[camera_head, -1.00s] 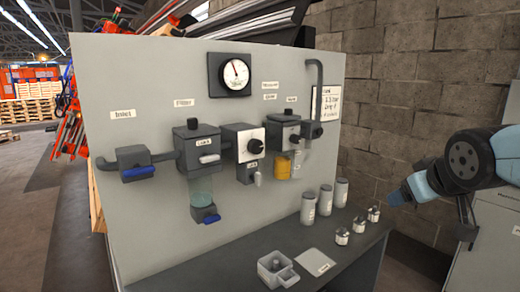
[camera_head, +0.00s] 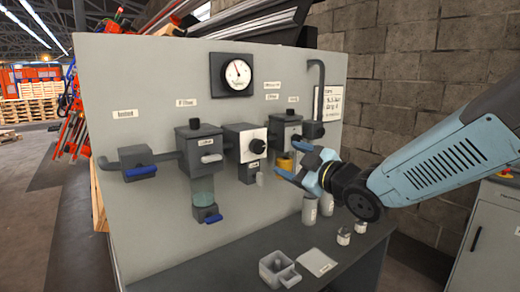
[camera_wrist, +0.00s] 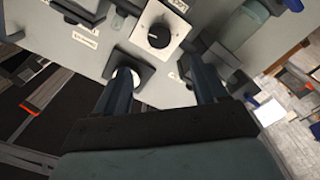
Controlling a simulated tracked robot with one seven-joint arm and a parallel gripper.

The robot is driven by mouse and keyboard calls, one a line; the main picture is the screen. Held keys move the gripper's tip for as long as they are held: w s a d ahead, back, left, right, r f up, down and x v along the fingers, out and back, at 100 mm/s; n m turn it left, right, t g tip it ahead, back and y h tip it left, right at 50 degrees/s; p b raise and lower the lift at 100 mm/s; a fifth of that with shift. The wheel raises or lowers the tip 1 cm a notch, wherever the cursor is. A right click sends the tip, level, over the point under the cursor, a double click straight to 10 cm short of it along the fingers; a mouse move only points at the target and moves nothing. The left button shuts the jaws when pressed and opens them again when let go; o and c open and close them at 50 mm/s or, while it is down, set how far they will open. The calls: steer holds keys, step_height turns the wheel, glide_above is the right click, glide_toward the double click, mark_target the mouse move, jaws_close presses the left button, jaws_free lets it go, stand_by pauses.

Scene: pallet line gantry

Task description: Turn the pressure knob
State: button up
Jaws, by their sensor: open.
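The pressure knob (camera_head: 257,146) is a round black knob on a white square plate, on the front of a grey regulator box (camera_head: 238,158) on the panel. In the wrist view the knob (camera_wrist: 159,36) sits at upper middle, with a light pointer line on its face. My gripper (camera_head: 286,167) is to the right of the knob and a little lower, in front of the yellow bowl. It is open, with its two blue fingers (camera_wrist: 160,78) apart and nothing between them. The fingers are short of the knob and do not touch it. A round gauge (camera_head: 238,74) is mounted above.
A filter unit (camera_head: 200,145) with a clear bowl is left of the regulator. A yellow-bowled lubricator (camera_head: 287,130) stands just right, partly behind my gripper. A blue-handled valve (camera_head: 138,163) is at far left. Canisters (camera_head: 309,211) and a grey tray (camera_head: 279,270) stand on the bench below.

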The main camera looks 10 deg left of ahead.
mark_target(260, 148)
steer(key=x, duration=1.2)
steer(key=shift+w+a, duration=0.25)
steer(key=shift+w, duration=0.1)
steer(key=c, duration=1.1)
